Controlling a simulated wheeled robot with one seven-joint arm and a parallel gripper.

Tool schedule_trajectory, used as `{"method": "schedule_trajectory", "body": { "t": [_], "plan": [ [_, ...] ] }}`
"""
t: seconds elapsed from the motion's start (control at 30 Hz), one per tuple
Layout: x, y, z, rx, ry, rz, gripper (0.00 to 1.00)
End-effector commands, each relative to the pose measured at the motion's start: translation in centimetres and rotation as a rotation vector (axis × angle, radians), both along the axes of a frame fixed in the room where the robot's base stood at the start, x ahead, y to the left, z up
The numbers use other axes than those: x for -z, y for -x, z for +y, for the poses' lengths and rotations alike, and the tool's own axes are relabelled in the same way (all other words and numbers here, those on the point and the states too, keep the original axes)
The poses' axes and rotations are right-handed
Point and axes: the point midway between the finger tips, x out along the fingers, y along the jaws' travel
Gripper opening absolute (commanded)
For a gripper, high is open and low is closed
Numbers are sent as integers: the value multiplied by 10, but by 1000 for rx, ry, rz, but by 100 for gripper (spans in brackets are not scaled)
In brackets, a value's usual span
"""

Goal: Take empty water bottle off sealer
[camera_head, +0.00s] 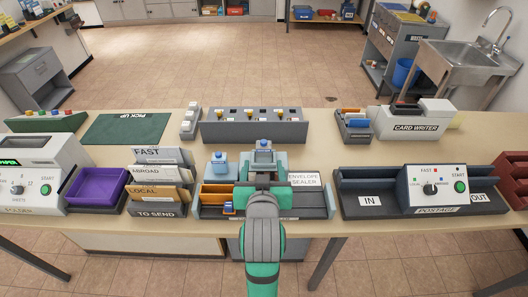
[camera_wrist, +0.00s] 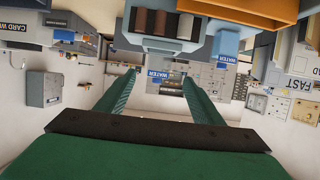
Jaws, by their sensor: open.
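The envelope sealer (camera_head: 304,180) stands on the table in front of me, partly hidden by my arm. One water bottle (camera_head: 219,164) with a blue cap stands at the sealer's left part. It also shows at the right in the wrist view (camera_wrist: 227,44), light blue with a WATER label. A second, see-through water bottle with a WATER label (camera_wrist: 157,76) appears between the fingers of my gripper (camera_wrist: 161,73). Its blue cap (camera_head: 263,144) shows beyond my arm in the head view. My gripper is open; I cannot tell whether the fingers touch the bottle.
A row of label trays (camera_head: 158,191) and a purple tray (camera_head: 98,187) lie left of the sealer. The postage machine (camera_head: 431,187) is to the right. A grey rack (camera_head: 252,128) stands behind. The green mat (camera_head: 123,130) is clear.

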Motion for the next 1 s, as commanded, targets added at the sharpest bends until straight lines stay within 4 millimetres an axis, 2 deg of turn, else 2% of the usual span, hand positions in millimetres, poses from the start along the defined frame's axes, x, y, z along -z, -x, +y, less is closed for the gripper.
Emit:
{"method": "schedule_trajectory", "body": {
  "t": [0.13, 0.4, 0.67, 1.0],
  "plan": [
    [-4, -9, 0, -1, -1, 2, 61],
    [9, -45, 0, -1, -1, 4, 61],
    [15, -61, 0, -1, -1, 3, 61],
    [29, -100, -2, -1, -1, 3, 61]
  ]
}}
